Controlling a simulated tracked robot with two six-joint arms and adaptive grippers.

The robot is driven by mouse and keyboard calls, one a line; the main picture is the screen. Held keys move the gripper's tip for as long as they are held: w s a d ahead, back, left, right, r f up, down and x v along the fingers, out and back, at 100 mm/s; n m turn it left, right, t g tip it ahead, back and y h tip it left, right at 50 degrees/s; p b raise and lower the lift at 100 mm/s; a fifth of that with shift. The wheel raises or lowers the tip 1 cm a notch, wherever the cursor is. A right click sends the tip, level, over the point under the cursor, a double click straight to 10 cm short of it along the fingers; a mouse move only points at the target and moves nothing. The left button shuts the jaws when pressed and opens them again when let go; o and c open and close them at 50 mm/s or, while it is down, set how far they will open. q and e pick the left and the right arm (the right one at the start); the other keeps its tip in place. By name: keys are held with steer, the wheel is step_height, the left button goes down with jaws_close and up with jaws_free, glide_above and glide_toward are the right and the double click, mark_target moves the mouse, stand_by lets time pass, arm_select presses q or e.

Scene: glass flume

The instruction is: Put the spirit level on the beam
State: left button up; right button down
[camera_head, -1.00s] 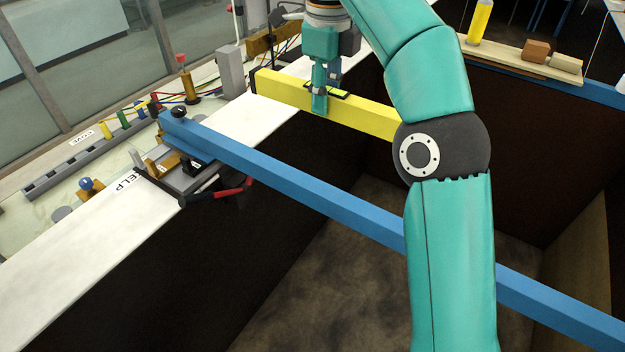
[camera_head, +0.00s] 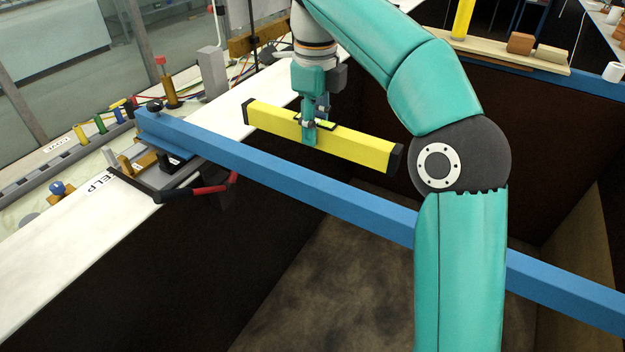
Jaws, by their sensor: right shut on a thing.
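The spirit level (camera_head: 355,147) is a long yellow bar with black end caps. My right gripper (camera_head: 309,140) is shut on it left of its middle, with the fingers over its top and sides. The level appears to be held in the air, just behind the blue beam (camera_head: 345,203) in the picture. The beam runs from the white ledge at the left across the dark pit to the lower right. My right forearm hides part of the beam. My left gripper is not in view.
A wooden shelf (camera_head: 500,53) with blocks and a yellow cylinder is at the back right. The pit (camera_head: 320,280) lies open below.

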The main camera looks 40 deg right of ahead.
mark_target(315, 179)
step_height(315, 179, down, 9)
steer(key=shift+r+b, duration=0.2)
steer(key=shift+b, duration=0.65)
steer(key=shift+f, duration=0.1)
steer(key=c, duration=0.8)
jaws_free()
steer(key=shift+c, duration=0.2)
step_height(315, 179, up, 12)
steer(key=p, duration=0.4)
